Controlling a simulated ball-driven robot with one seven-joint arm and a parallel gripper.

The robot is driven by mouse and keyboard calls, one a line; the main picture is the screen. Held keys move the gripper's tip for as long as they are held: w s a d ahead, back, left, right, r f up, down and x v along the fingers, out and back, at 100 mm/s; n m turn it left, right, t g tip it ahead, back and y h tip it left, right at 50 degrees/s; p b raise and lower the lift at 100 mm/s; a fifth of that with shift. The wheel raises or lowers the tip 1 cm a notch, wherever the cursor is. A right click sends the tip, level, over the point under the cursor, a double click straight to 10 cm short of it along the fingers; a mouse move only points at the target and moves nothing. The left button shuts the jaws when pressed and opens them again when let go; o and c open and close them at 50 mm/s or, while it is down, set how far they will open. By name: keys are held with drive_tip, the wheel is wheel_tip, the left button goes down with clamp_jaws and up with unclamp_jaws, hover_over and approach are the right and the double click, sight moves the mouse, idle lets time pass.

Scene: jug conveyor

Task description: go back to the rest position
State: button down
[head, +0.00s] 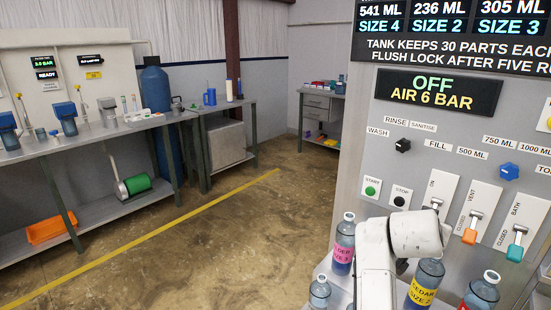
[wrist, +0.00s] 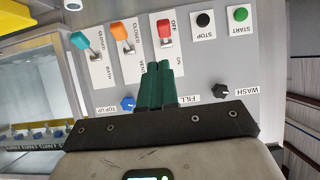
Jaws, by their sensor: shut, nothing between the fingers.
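In the wrist view my gripper (wrist: 159,70) is shut and empty, its two green fingers pressed together in front of the control panel (wrist: 195,70). The fingertips appear just below the red switch (wrist: 165,32) in the picture; whether they touch the panel I cannot tell. In the head view my white arm stands at the lower right before the panel (head: 375,150), and my fingers are hidden there. The red lever (head: 436,204) shows just above my arm. The panel display (head: 438,90) reads OFF, AIR 6 BAR.
Bottles stand close around my arm: a pink-labelled one (head: 343,245), a clear one (head: 320,291), a yellow-labelled one (head: 425,282) and a red-labelled one (head: 482,291). Orange (head: 472,229) and teal (head: 517,243) levers sit right of my arm. Open floor (head: 225,245) lies left, beyond it a workbench (head: 90,138).

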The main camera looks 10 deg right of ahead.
drive_tip(key=s+a+f+n+g+y, duration=0.1)
drive_tip(key=s+a+f+n+y, duration=0.15)
drive_tip(key=s+f, duration=0.6)
drive_tip(key=s+a+f+n+g+y, duration=0.1)
drive_tip(key=s+a+f+n+y, duration=0.2)
drive_tip(key=s+f, duration=0.6)
drive_tip(key=s+a+f+n+g+y, duration=0.2)
drive_tip(key=s+a+f, duration=0.3)
drive_tip(key=s, duration=0.4)
drive_tip(key=s+a+f+n+g+y, duration=0.2)
drive_tip(key=s+a+f, duration=0.2)
drive_tip(key=s+a, duration=0.4)
drive_tip(key=shift+s+f+n, duration=0.35)
drive_tip(key=shift+s, duration=0.65)
